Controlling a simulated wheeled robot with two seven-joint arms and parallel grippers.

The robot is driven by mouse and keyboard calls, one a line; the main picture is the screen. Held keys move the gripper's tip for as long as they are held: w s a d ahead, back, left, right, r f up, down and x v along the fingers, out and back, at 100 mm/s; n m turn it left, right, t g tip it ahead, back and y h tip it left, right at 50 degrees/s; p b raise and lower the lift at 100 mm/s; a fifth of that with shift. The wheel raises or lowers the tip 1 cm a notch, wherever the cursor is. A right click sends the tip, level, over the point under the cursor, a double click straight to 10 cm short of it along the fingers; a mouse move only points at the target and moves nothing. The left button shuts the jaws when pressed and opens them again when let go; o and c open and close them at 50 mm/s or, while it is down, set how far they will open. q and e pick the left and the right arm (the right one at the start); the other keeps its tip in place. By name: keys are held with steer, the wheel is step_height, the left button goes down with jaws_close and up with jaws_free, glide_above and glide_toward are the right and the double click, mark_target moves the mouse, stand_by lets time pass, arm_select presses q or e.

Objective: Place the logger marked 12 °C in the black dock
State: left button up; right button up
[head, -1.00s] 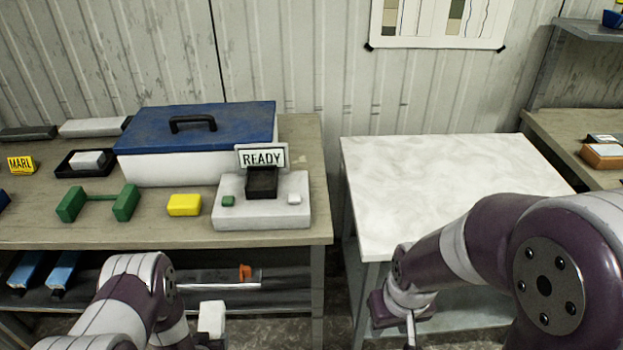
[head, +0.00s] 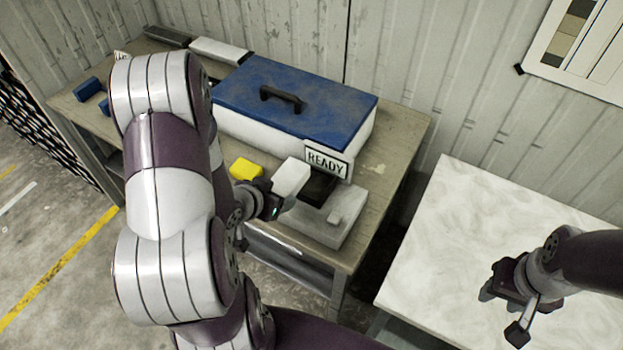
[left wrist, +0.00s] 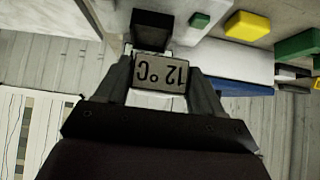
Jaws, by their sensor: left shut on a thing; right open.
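My left gripper (head: 272,200) is shut on a white logger (head: 291,176). In the left wrist view the logger's label (left wrist: 160,75) reads 12 °C, upside down, between the two fingers. The black dock (head: 318,187) sits on a pale grey base (head: 325,226) below the READY sign (head: 327,161). The logger is beside the dock, on its left in the head view; I cannot tell the gap in height. In the left wrist view the dock (left wrist: 151,30) shows just beyond the logger. My right gripper (head: 508,305) is open and empty over the white table.
A blue-lidded box (head: 290,100) stands behind the dock on the bench (head: 400,150). A yellow block (head: 245,169) lies left of the dock, also seen beside a green block (left wrist: 298,44) in the wrist view. The white table (head: 450,230) is bare.

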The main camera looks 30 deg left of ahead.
arm_select(q)
steer(key=w+f, duration=0.1)
steer(key=w+d+f, duration=0.1)
steer(key=w, duration=0.1)
steer(key=w+d+f, duration=0.1)
steer(key=shift+w, duration=0.15)
steer(key=w+f, duration=0.1)
steer(key=w+f+p, duration=0.1)
steer(key=f, duration=0.1)
steer(key=w+f, duration=0.1)
steer(key=f, duration=0.1)
steer(key=shift+d+f+p, duration=0.25)
steer(key=shift+p, duration=0.05)
steer(key=shift+f, duration=0.15)
steer(key=shift+w+f, duration=0.15)
steer(key=shift+f, duration=0.1)
steer(key=o, duration=1.1)
steer(key=shift+r, duration=0.1)
steer(key=shift+o, duration=0.3)
